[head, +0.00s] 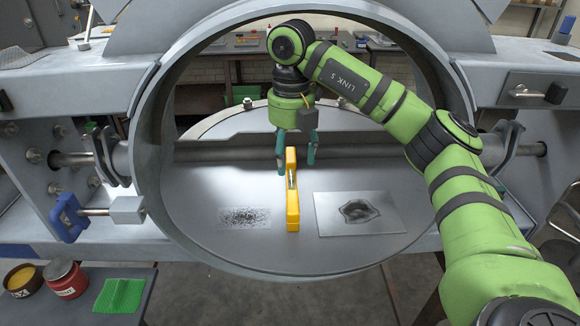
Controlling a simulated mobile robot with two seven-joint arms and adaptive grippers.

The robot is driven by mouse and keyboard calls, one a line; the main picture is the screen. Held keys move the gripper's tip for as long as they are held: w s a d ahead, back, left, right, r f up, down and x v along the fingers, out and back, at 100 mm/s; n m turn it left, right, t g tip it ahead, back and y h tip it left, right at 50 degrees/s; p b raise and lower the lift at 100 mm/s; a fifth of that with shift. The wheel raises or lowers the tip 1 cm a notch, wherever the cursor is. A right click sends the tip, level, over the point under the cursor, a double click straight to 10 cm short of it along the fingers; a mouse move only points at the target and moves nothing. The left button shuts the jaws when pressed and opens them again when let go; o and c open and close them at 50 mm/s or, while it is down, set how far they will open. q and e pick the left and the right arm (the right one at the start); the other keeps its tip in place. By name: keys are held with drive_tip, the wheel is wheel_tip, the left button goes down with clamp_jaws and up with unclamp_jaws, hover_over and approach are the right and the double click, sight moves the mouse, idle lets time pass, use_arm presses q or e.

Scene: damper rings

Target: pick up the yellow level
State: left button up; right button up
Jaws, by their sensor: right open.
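The yellow level (293,205) lies on the metal plate inside the large ring, its long side running away from me. My right gripper (296,160) points down over the far end of the level. Its two teal fingers are open, one to the left and one to the right of the level's far end. I cannot tell whether either finger touches it. My left gripper is not in view.
The large metal ring (149,130) surrounds the work area. A speckled patch (250,218) lies left of the level, and a plate with a dark hole (360,213) lies right. A red pot (66,279) and green cloth (119,295) are on a side table.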

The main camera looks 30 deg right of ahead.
sight(288, 177)
drive_tip(key=shift+w+d, duration=0.2)
drive_tip(key=shift+w, duration=0.1)
drive_tip(key=shift+w+f, duration=0.1)
drive_tip(key=shift+f, duration=0.2)
drive_tip(key=f+p, duration=0.2)
drive_tip(key=s+a+f+p, duration=0.1)
drive_tip(key=shift+f, duration=0.25)
drive_tip(key=shift+w+d+f, duration=0.1)
drive_tip(key=shift+w+f, duration=0.05)
drive_tip(key=shift+f, duration=0.45)
drive_tip(key=shift+w+f, duration=0.1)
drive_tip(key=shift+f, duration=0.7)
drive_tip(key=c, duration=1.1)
clamp_jaws()
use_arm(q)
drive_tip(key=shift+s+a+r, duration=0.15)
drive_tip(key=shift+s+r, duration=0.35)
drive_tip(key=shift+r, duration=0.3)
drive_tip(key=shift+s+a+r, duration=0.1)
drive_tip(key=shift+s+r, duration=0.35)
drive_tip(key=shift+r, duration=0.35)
use_arm(e)
drive_tip(key=shift+r, duration=0.1)
